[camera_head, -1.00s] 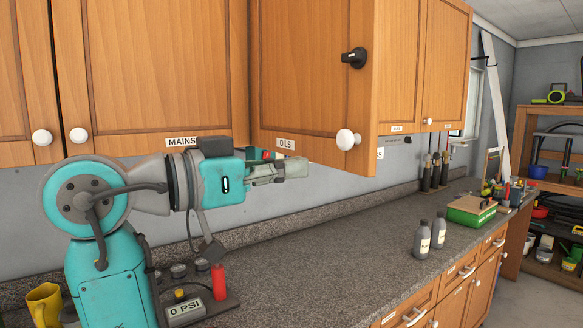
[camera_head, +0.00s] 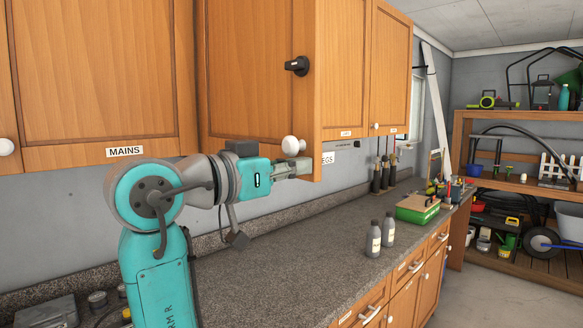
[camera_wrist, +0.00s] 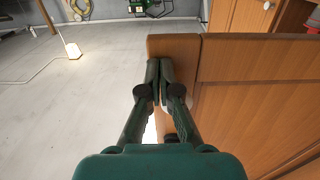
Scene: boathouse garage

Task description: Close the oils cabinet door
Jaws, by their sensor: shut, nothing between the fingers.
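The oils cabinet door (camera_head: 250,75) stands open in the head view, swung out over the counter, with a white knob (camera_head: 290,144) near its lower free corner and a black latch (camera_head: 297,66) higher up. Its OILS label is hidden behind my arm now. My gripper (camera_head: 308,166) is shut and empty, at the door's lower free corner just below the knob. In the wrist view, the closed fingertips (camera_wrist: 159,68) overlap the end of a wooden panel (camera_wrist: 245,95), likely this door. I cannot tell whether they touch it.
The MAINS cabinet door (camera_head: 95,75) is closed at left. Further wall cabinets (camera_head: 388,70) run along behind the open door. Below, the counter (camera_head: 290,270) holds two grey bottles (camera_head: 374,239) and a green box (camera_head: 418,209). Its middle is largely clear.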

